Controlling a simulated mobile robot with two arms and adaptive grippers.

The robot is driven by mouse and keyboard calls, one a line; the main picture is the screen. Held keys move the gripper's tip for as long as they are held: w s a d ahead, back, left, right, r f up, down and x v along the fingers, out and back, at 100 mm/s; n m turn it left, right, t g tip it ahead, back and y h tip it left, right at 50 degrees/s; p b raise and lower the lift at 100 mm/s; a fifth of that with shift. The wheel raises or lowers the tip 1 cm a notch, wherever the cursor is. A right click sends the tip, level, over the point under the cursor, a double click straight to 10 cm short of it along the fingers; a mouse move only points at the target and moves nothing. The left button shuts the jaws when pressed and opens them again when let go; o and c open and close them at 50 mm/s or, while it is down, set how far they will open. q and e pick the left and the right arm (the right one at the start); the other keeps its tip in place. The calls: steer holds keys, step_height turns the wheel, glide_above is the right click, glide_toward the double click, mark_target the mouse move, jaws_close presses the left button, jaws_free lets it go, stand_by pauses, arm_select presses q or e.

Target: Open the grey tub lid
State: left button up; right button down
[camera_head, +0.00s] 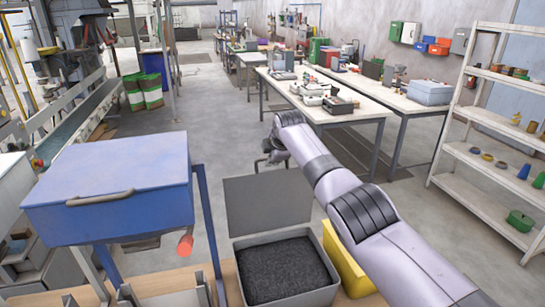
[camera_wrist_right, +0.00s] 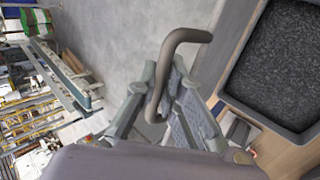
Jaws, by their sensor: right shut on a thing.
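The grey tub (camera_head: 285,298) stands in the lower middle of the head view, full of dark pellets (camera_head: 283,268). Its grey lid (camera_head: 268,206) is raised, standing up at the tub's far edge, so the inside shows. My right gripper (camera_head: 273,156) is just beyond the lid's top edge. In the right wrist view its fingers (camera_wrist_right: 160,98) are shut on a grey bent handle (camera_wrist_right: 188,36). Where the handle joins the lid is hard to see. The pellets also show at the right of that view (camera_wrist_right: 285,60). My left gripper is not in view.
A blue box (camera_head: 120,185) with a front handle stands left of the tub. A yellow bin (camera_head: 343,262) is right of the tub, partly behind my right arm. A white shelf (camera_head: 462,110) stands at right. Open floor lies beyond the lid.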

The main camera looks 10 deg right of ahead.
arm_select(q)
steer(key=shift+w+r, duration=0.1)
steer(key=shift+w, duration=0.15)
arm_select(e)
steer(key=shift+f, duration=0.15)
steer(key=c, duration=1.7)
jaws_free()
steer(key=shift+w+a, duration=0.1)
steer(key=shift+w, duration=0.1)
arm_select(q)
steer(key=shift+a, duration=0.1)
arm_select(e)
steer(key=shift+s+r, duration=0.1)
steer(key=shift+r, duration=0.1)
